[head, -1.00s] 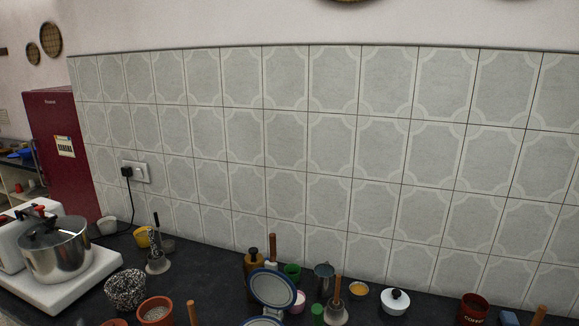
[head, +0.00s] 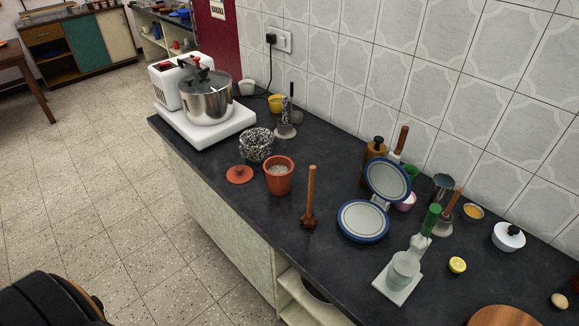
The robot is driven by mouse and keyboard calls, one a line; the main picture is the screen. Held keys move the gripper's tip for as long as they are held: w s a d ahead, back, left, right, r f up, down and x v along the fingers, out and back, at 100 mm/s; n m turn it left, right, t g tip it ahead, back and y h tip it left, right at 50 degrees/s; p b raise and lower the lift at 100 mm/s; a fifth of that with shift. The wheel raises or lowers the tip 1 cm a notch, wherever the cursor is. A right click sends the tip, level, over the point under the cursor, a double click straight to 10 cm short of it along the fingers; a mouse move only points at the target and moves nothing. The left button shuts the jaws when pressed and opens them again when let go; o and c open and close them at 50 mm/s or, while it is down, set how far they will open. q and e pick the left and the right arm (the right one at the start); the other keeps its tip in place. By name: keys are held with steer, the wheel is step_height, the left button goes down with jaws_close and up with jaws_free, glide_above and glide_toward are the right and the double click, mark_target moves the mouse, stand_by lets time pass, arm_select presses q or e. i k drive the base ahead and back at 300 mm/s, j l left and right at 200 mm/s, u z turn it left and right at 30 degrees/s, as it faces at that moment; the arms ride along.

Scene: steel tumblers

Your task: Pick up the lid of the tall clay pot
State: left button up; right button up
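The tall clay pot (head: 279,182) is orange-brown and stands upright and open on the dark counter, with something pale and grainy inside. A flat, round, orange-brown clay lid (head: 239,174) with a small knob on top lies on the counter just left of the pot, near the front edge. The lid and pot look apart. Neither of my grippers shows in the head view.
A speckled bowl (head: 257,145) stands close behind the lid. A wooden masher (head: 309,200) stands right of the pot, then a blue-rimmed press (head: 363,220). A steel pot (head: 206,100) sits on a white appliance at the left. Open floor (head: 110,200) lies in front of the counter.

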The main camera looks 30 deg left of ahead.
mark_target(241, 174)
steer(key=u, duration=1.25)
steer(key=i+j+z, duration=0.15)
steer(key=z, duration=0.35)
steer(key=i+j+z, duration=0.2)
steer(key=z, duration=0.25)
